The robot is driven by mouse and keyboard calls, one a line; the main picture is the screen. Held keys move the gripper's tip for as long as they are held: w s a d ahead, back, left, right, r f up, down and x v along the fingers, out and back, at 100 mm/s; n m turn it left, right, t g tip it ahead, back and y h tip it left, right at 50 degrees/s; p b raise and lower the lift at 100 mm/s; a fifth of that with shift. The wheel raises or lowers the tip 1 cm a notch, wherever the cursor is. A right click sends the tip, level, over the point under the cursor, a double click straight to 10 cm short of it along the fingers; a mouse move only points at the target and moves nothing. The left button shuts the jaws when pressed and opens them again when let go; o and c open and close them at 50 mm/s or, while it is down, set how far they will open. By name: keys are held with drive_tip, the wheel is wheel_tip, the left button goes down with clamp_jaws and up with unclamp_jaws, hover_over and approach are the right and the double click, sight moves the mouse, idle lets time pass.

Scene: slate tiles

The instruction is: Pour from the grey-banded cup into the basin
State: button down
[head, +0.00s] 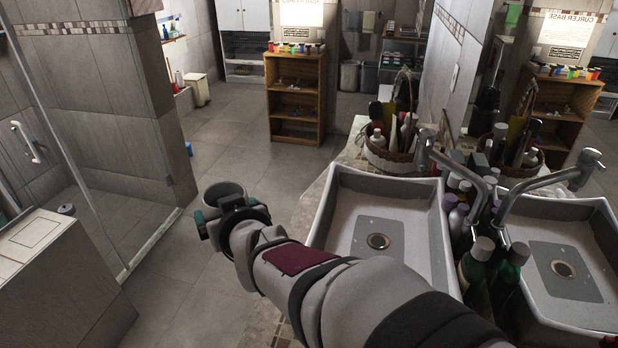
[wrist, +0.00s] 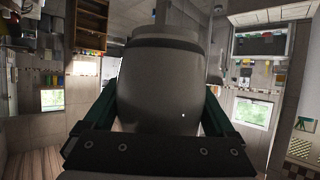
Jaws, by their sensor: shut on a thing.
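The grey-banded cup (head: 224,190) is held out over the floor, left of the basin and apart from it. It looks about upright; its contents cannot be made out. In the wrist view the cup (wrist: 165,75) fills the middle, grey with a darker band near its far end. My gripper (head: 232,208) is shut on the cup, with teal fingers on either side of it in the wrist view (wrist: 160,100). The basin (head: 335,215) is a pale rectangular sink with a round drain, on the counter right of centre. My arm hides its near part.
A faucet (head: 450,160) reaches over the basin's right side. Several bottles (head: 478,262) stand along that side, and a wicker basket (head: 390,160) of toiletries stands behind. A mirror at right repeats them. Open floor lies left of the counter, before a glass shower panel.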

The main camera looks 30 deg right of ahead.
drive_tip(key=shift+s+a, duration=0.7)
drive_tip(key=shift+a, duration=0.1)
